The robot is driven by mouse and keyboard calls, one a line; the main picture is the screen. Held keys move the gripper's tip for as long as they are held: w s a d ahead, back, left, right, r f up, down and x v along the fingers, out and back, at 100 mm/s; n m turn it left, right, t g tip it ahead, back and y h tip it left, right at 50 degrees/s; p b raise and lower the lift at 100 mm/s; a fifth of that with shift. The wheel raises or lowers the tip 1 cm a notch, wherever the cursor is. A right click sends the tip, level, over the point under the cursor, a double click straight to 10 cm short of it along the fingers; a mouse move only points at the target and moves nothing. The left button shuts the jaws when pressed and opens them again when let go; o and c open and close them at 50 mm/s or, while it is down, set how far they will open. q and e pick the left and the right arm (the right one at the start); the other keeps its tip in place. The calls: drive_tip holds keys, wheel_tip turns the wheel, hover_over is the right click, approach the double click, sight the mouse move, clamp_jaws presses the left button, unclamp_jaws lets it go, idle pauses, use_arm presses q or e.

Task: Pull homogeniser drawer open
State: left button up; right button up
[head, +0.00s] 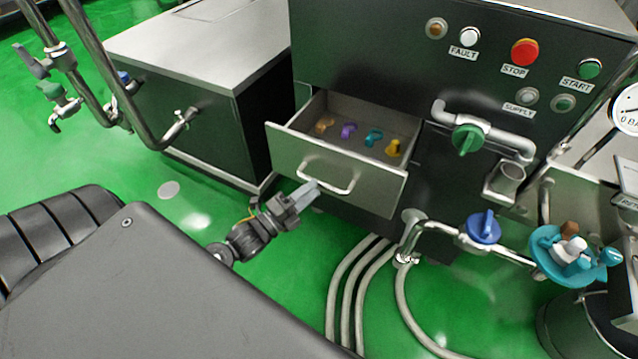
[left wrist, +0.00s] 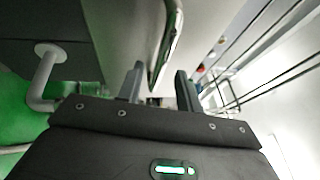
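The homogeniser drawer (head: 285,150) is a grey metal drawer standing pulled out of the dark machine front. Its curved bar handle (head: 338,190) is on the front panel. Several coloured pieces lie inside: an orange one (head: 325,125), a purple one (head: 348,130), a teal one (head: 374,137) and a yellow one (head: 393,148). My left gripper (head: 308,190) is at the left end of the handle. In the left wrist view its two fingers (left wrist: 158,90) stand apart, with the handle (left wrist: 168,50) in front of and between them and a gap showing beside it. My right gripper is not in view.
The machine panel above has a red stop button (head: 524,52) and a green start button (head: 588,69). Pipes with a green valve (head: 467,139) and a blue valve (head: 483,228) stand right of the drawer. Hoses (head: 345,290) run along the green floor below. A steel cabinet (head: 200,110) stands left.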

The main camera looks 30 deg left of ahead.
use_arm(q)
drive_tip(key=v, duration=0.7)
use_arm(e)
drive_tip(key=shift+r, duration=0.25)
